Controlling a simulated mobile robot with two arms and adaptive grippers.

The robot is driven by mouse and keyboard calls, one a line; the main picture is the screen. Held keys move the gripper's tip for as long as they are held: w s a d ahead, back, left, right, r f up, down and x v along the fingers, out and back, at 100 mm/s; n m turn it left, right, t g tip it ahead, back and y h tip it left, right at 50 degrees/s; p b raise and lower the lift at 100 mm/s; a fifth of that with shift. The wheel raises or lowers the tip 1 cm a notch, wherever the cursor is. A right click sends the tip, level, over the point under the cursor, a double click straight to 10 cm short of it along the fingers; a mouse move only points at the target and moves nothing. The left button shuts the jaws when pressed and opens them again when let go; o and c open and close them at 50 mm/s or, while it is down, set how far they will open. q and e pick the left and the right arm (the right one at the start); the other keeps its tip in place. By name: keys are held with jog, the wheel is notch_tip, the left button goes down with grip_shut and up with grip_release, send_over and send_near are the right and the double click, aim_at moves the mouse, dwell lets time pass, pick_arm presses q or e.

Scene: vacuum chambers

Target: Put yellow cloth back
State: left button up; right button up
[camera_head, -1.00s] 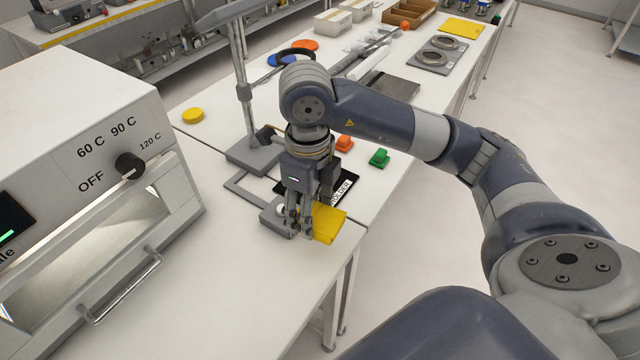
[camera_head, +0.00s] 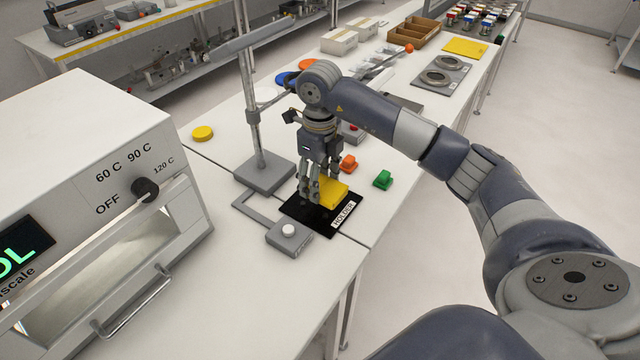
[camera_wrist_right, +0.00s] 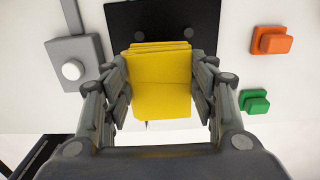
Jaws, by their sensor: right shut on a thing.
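The yellow cloth (camera_head: 334,192) is a folded square pad. My right gripper (camera_head: 318,192) points down and is shut on it. In the right wrist view the cloth (camera_wrist_right: 160,90) sits between the two fingers, its layered folded edge towards the top of the picture. The cloth is at the black mat labelled HOLDER (camera_head: 318,217), over its right part; the mat also shows behind it in the right wrist view (camera_wrist_right: 205,20). I cannot tell whether the cloth touches the mat. My left gripper is not in view.
A grey box with a white button (camera_head: 289,234) and a stand base (camera_head: 264,172) are left of the mat. Orange (camera_head: 348,163) and green (camera_head: 382,180) blocks lie to the right. An oven-like box (camera_head: 95,190) fills the left. The front table surface is clear.

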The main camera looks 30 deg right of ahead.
aim_at(320, 181)
jog(key=shift+w+d, duration=0.25)
jog(key=shift+w, duration=0.05)
notch_tip(320, 181, down, 3)
jog(key=shift+f+p, duration=0.15)
jog(key=shift+p, duration=0.75)
jog(key=shift+w+f+b, duration=0.1)
jog(key=shift+f+b, duration=0.25)
jog(key=shift+f, duration=0.1)
jog(key=o, duration=1)
jog(key=shift+r, duration=0.1)
jog(key=shift+r, duration=0.4)
notch_tip(320, 181, up, 12)
jog(key=shift+f+b, duration=0.2)
jog(key=shift+b, duration=0.4)
